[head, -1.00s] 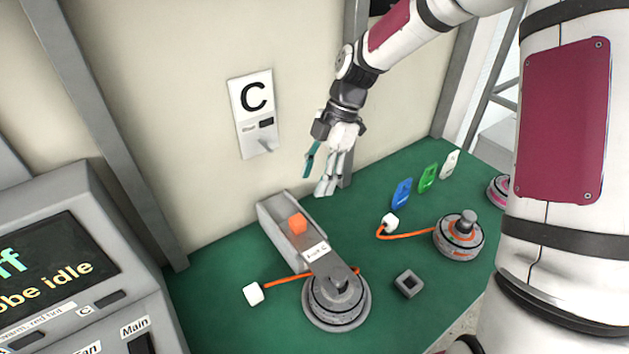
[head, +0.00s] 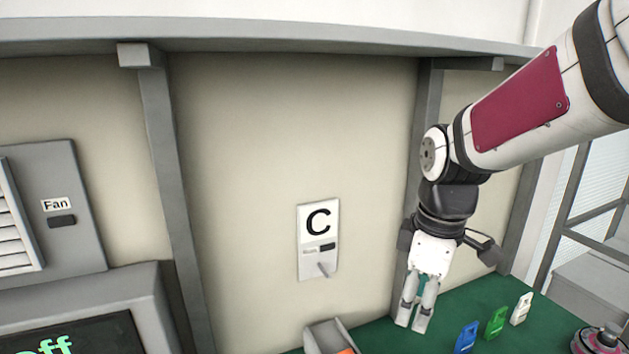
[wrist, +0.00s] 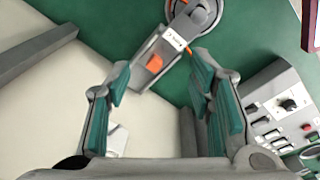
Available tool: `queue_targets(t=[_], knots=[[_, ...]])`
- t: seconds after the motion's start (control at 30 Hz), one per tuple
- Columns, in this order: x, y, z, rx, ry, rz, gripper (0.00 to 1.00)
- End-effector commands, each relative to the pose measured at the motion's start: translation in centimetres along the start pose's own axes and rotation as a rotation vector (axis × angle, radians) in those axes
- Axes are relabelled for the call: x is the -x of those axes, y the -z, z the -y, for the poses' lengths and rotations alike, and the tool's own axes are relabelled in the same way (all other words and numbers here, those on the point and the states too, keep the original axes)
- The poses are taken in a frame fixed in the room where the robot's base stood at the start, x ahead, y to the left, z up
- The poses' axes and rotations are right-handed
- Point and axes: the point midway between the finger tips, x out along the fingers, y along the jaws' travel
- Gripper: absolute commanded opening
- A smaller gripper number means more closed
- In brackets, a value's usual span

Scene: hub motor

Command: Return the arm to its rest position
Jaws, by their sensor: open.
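My gripper (head: 418,306) hangs from my arm on the right of the head view, fingers pointing down, in front of the wall to the right of the panel marked C (head: 318,240). In the wrist view my gripper (wrist: 160,95) has its green-padded fingers spread wide apart with nothing between them. Beyond the fingers a grey tray (wrist: 143,77) with an orange block (wrist: 154,64) lies on the green bench, apart from the fingers. The tray's end also shows at the bottom of the head view (head: 322,338).
Blue (head: 466,337), green (head: 496,322) and white (head: 521,308) tags stand on the green bench (head: 440,338) at the lower right. A round motor (head: 600,338) is at the right corner. A Fan panel (head: 62,215) and a screen (head: 75,335) are at left. A control box (wrist: 280,110) shows in the wrist view.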

Motion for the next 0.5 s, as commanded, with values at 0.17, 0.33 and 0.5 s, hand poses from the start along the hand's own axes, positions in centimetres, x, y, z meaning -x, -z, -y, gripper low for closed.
queue_targets(t=[0.17,0.33,0.5], knots=[[3.9,-2.7,3.2,-0.306,-0.122,-0.024,0.48],[6.4,-5.2,6.4,-0.606,-0.203,-0.106,0.48],[7.7,-7.5,9.2,-0.867,-0.239,-0.213,0.48]])
